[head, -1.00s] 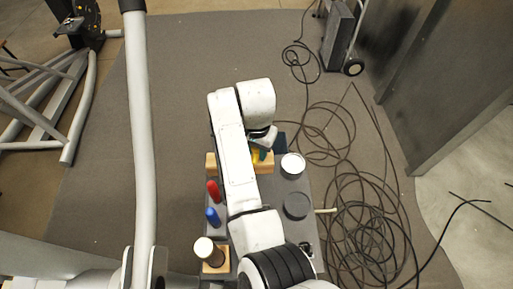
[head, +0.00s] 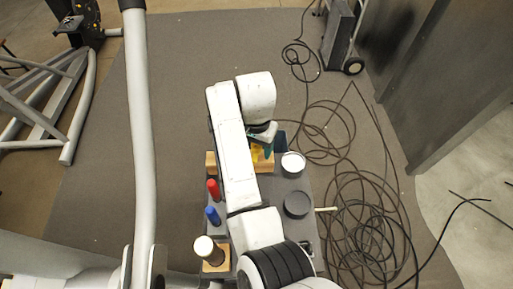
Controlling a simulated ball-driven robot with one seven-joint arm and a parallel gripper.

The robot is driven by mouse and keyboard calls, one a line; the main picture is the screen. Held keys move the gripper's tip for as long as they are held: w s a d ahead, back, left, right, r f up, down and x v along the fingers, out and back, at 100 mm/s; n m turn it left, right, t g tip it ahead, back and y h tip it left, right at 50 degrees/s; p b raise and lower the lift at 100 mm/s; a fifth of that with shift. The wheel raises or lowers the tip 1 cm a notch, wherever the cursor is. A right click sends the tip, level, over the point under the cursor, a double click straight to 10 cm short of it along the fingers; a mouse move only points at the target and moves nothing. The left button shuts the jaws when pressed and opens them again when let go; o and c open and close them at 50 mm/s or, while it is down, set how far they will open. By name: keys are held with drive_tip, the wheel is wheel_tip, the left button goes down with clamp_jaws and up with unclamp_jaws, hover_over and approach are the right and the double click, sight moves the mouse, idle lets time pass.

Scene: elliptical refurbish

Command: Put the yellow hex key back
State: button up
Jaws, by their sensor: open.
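The yellow hex key (head: 256,155) shows as a small yellow patch at the wooden block (head: 267,164) on the far side of the grey work surface. My arm hides part of the block and the key's full shape. My gripper (head: 267,146) is open, just above and beside the yellow patch. I cannot tell whether its fingers touch the key or whether the key stands in the block.
A red-handled tool (head: 213,190) and a blue-handled tool (head: 212,215) stand at the left. A white-topped container (head: 293,163) and a dark round lid (head: 297,204) are at the right. A white-knobbed item (head: 206,249) stands nearer. Black cable (head: 370,220) lies coiled on the floor.

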wheel_tip(320, 180, up, 9)
drive_tip(key=shift+r, duration=0.2)
idle(0.5)
drive_tip(key=s+d+f+n+h, duration=0.1)
drive_tip(key=s+d+f, duration=0.3)
drive_tip(key=d, duration=0.4)
drive_tip(key=s+d+f+t, duration=0.1)
drive_tip(key=s+d+f, duration=0.3)
drive_tip(key=d, duration=0.4)
drive_tip(key=s+d+f+n+h, duration=0.1)
drive_tip(key=s+d+f, duration=0.2)
drive_tip(key=d, duration=0.4)
drive_tip(key=s+d+f+n+y, duration=0.1)
drive_tip(key=s+f, duration=0.1)
drive_tip(key=s, duration=0.9)
drive_tip(key=s+d+f+n, duration=0.1)
drive_tip(key=s+f, duration=0.1)
drive_tip(key=s, duration=0.9)
drive_tip(key=shift+d+n+y, duration=0.2)
drive_tip(key=shift+n+y, duration=0.1)
drive_tip(key=shift+y, duration=0.1)
